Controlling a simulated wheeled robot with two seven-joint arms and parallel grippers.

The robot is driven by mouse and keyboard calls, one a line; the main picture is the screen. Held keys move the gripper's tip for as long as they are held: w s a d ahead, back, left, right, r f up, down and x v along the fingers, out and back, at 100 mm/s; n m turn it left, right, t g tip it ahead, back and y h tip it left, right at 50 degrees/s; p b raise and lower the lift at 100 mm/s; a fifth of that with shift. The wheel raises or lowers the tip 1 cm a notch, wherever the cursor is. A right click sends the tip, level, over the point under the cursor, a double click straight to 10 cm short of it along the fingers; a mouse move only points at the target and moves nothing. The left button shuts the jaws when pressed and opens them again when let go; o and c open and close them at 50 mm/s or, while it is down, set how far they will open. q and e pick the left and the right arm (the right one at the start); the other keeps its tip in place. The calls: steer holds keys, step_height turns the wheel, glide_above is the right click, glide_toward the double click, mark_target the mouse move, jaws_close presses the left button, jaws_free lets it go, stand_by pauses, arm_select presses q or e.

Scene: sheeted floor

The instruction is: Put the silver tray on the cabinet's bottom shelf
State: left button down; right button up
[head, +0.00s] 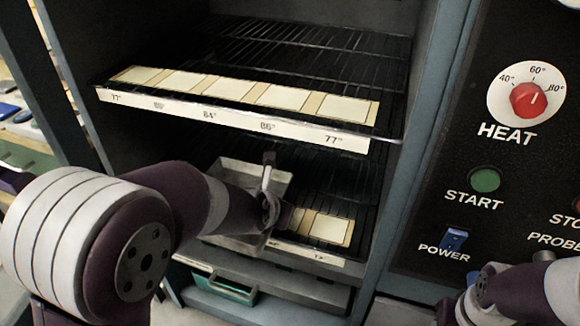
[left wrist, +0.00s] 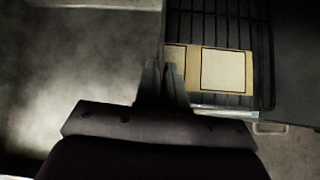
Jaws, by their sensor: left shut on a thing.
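The silver tray (head: 228,170) is a grey metal pan at the left part of the cabinet's lower opening. My left gripper (head: 270,205) is shut on the tray's right side and partly hides it. In the left wrist view the closed fingers (left wrist: 165,82) pinch the tray's edge, and the tray (left wrist: 75,85) fills the left side. The bottom shelf (head: 340,262) is a dark wire rack with pale cards and a label strip. I cannot tell whether the tray touches it. My right gripper (head: 462,308) is only partly visible at the lower right; its fingers do not show clearly.
An upper wire shelf (head: 235,115) with a row of cards hangs above the tray. The cabinet's right wall post (head: 425,130) and control panel (head: 480,120) stand to the right. A green-fronted drawer (head: 225,287) lies below. The bottom shelf's right part is clear except for cards.

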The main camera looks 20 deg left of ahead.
arm_select(q)
steer(key=w+p, duration=0.4)
steer(key=w, duration=0.9)
steer(key=shift+w+r+p, duration=0.15)
steer(key=shift+w+p, duration=0.2)
step_height(320, 180, down, 4)
steer(key=shift+r+b, duration=0.2)
steer(key=shift+b, duration=0.8)
steer(key=shift+w+f, duration=0.1)
steer(key=shift+f, duration=0.05)
steer(key=shift+f, duration=0.1)
steer(key=c, duration=1.2)
jaws_free()
